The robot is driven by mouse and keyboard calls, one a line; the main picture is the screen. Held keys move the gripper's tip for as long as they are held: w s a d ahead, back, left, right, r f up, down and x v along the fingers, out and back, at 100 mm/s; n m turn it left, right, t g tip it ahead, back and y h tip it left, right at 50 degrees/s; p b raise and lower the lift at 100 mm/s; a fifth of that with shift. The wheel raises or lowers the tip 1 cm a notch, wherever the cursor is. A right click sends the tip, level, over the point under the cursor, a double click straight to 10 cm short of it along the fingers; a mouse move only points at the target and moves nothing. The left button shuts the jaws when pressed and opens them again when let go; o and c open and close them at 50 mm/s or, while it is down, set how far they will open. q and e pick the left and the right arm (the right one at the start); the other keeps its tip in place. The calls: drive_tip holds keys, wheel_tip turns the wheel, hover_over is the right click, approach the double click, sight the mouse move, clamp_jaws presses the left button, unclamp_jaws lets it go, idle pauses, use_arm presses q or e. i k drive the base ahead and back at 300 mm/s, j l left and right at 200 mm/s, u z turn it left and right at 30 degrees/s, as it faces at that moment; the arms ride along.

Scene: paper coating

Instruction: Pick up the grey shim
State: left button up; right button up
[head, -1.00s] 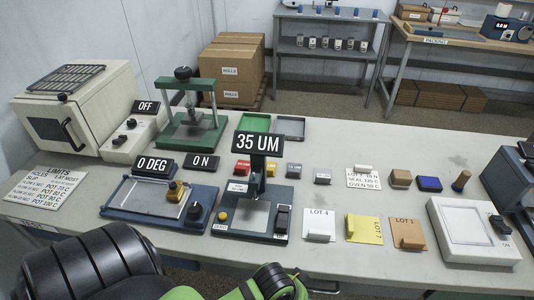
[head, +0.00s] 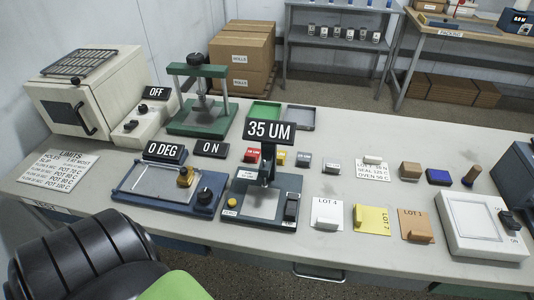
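In the head view several small labelled blocks stand in a row behind the gauge with the "35 UM" display (head: 269,131). They are a red block (head: 252,155), a yellow block (head: 281,158), a darker grey block (head: 303,160) and a lighter grey block (head: 332,168). Their labels are too small to read, so I cannot tell which grey one is the grey shim. Part of my black and green arm shows at the bottom left. Neither gripper shows.
A blue plate device (head: 165,189) and a green press (head: 203,112) stand left of the blocks. The gauge base (head: 262,203) is in front. Lot cards, such as the yellow card (head: 372,220), lie front right. A white panel device (head: 483,226) stands at the right.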

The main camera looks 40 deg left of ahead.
sight(303, 159)
drive_tip(key=l+u, duration=0.15)
drive_tip(key=u, duration=0.3)
drive_tip(key=i+l+u, duration=0.1)
drive_tip(key=u, duration=0.35)
drive_tip(key=l+u, duration=0.2)
drive_tip(key=u, duration=0.25)
drive_tip(key=l+u, duration=0.2)
drive_tip(key=u, duration=0.25)
drive_tip(key=k+l+u, duration=0.15)
drive_tip(key=l, duration=0.3)
drive_tip(key=k+l+u, duration=0.15)
drive_tip(key=l, duration=0.35)
drive_tip(key=k+l+u, duration=0.15)
drive_tip(key=l, duration=0.25)
drive_tip(key=k+l+u, duration=0.1)
drive_tip(key=l, duration=0.35)
drive_tip(key=k+l+u, duration=0.15)
drive_tip(key=k+l, duration=0.15)
drive_tip(key=l, duration=0.1)
